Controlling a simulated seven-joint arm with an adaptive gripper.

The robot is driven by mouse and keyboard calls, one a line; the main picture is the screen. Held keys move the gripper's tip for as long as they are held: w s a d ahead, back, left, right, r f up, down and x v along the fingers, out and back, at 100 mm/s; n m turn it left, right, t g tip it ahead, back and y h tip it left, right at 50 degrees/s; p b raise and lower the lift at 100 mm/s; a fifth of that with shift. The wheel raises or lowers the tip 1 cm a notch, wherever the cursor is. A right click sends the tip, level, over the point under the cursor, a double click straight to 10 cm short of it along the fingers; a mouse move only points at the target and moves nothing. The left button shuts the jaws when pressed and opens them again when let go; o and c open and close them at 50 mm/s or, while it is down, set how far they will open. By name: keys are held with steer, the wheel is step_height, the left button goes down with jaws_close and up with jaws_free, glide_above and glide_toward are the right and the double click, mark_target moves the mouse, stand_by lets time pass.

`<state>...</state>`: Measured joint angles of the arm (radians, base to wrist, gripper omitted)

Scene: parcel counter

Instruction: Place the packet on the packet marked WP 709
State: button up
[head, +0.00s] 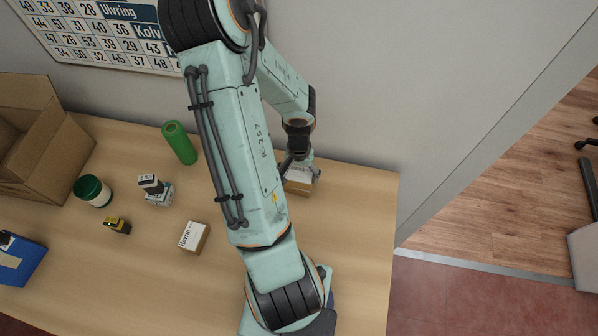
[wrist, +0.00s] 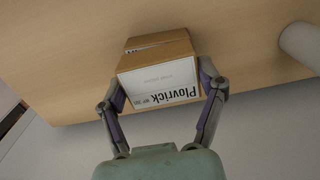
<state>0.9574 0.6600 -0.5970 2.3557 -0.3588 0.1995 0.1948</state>
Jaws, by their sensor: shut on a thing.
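My gripper (head: 299,166) is at the back right of the counter, its fingers shut on the sides of a brown packet with a white label (wrist: 156,76). In the wrist view the label reads Plovrick upside down; the small code beside it is too small to read surely. My gripper also shows in the wrist view (wrist: 160,88). Another brown packet (wrist: 158,38) shows just beyond the held one, with part of a dark-lettered label; most of it is hidden. In the head view the packets at my gripper (head: 299,188) are partly covered, and I cannot tell whether they touch. I cannot make out WP 709.
A packet marked Haurm (head: 193,237) lies mid-counter. To its left are a small black-and-white box (head: 150,183) on a pale box (head: 160,197), a yellow-black item (head: 117,225), a white jar (head: 92,190), a green cylinder (head: 180,143) and an open carton (head: 40,140).

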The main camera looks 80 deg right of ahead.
steer(key=shift+f, duration=0.15)
steer(key=o, duration=1.2)
